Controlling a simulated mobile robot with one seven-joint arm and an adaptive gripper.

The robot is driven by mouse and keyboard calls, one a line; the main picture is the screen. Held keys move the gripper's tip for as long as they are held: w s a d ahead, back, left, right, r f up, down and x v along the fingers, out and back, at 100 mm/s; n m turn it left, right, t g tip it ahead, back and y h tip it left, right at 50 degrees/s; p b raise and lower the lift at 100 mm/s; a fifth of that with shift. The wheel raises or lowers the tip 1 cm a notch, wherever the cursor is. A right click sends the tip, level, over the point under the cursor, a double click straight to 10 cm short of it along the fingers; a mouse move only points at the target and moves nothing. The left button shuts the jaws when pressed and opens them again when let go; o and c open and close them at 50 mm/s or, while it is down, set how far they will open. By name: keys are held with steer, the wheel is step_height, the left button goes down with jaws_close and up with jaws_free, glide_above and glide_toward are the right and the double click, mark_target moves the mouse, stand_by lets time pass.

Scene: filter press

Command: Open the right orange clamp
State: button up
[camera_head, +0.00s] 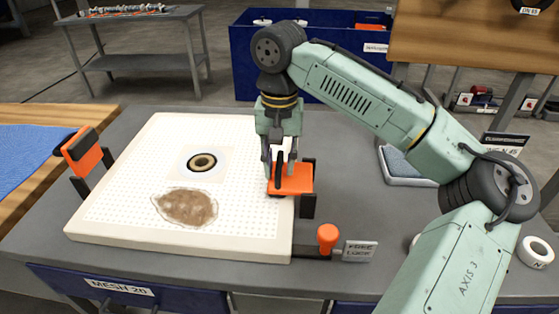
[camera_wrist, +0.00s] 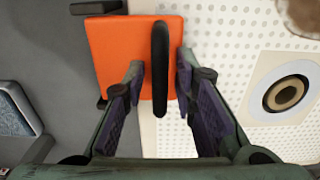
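The right orange clamp (camera_head: 294,178) lies flat over the right edge of the white perforated filter plate (camera_head: 130,205), beside a black post. In the wrist view its orange pad (camera_wrist: 118,50) carries a black bar-like handle (camera_wrist: 160,95). My gripper (camera_head: 279,163) points down at the clamp. In the wrist view my gripper (camera_wrist: 161,72) is open, with one finger on each side of the black bar and a gap on both sides. Whether the fingertips touch the orange pad I cannot tell. The left orange clamp (camera_head: 83,150) is tilted up, off the plate.
A grey tray with a blue pad (camera_head: 405,168) lies to the right, behind my arm. A brown patch (camera_head: 185,207) and a ringed port (camera_head: 203,162) are on the plate.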

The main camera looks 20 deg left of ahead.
steer(key=c, duration=0.5)
steer(key=shift+r, duration=0.1)
steer(key=shift+w+d+r+p, duration=0.1)
steer(key=shift+d+r+p, duration=0.45)
steer(key=shift+p, duration=0.25)
steer(key=shift+d+r, duration=0.1)
steer(key=shift+w+d+r+p, duration=0.2)
steer(key=shift+d+r+p, duration=0.15)
steer(key=shift+d+p, duration=0.3)
steer(key=shift+d, duration=0.1)
